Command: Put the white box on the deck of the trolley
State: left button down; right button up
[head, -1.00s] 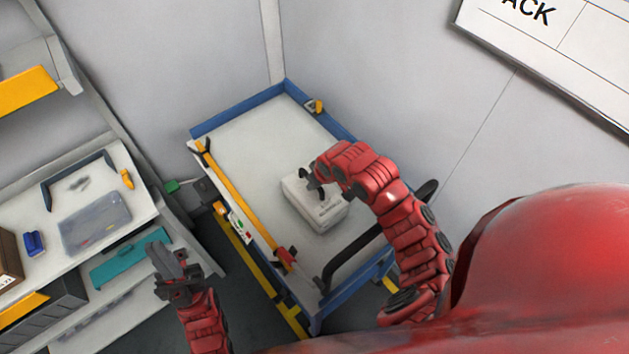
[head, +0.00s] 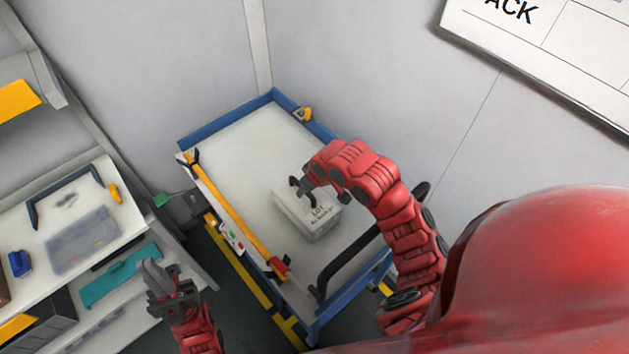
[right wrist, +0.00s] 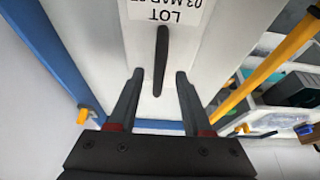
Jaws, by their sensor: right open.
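The white box (head: 312,222) with a printed label sits on the pale deck of the blue-edged trolley (head: 240,140). My right gripper (head: 300,188) is open and empty at the box's top. In the right wrist view, the box's black handle (right wrist: 162,55) lies between the spread fingers of my right gripper (right wrist: 160,80), apart from both. The label shows beyond the handle. My left gripper (head: 162,278) hangs near the shelves at the lower left, away from the box; whether its fingers are apart is unclear.
A yellow bar (head: 222,200) runs along the trolley's left side, and a black push handle (head: 350,260) stands at its near end. The deck beyond the box is clear. Shelves at left hold a clear bin (head: 82,240) and a teal tray (head: 120,275). Walls stand close behind.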

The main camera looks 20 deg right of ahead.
jog(key=b+v, duration=0.1)
jog(key=v, duration=0.2)
jog(key=shift+d+r, duration=0.1)
jog(key=p+v, duration=0.1)
jog(key=v, duration=0.4)
jog(key=shift+s+r, duration=0.1)
jog(key=shift+r, duration=0.05)
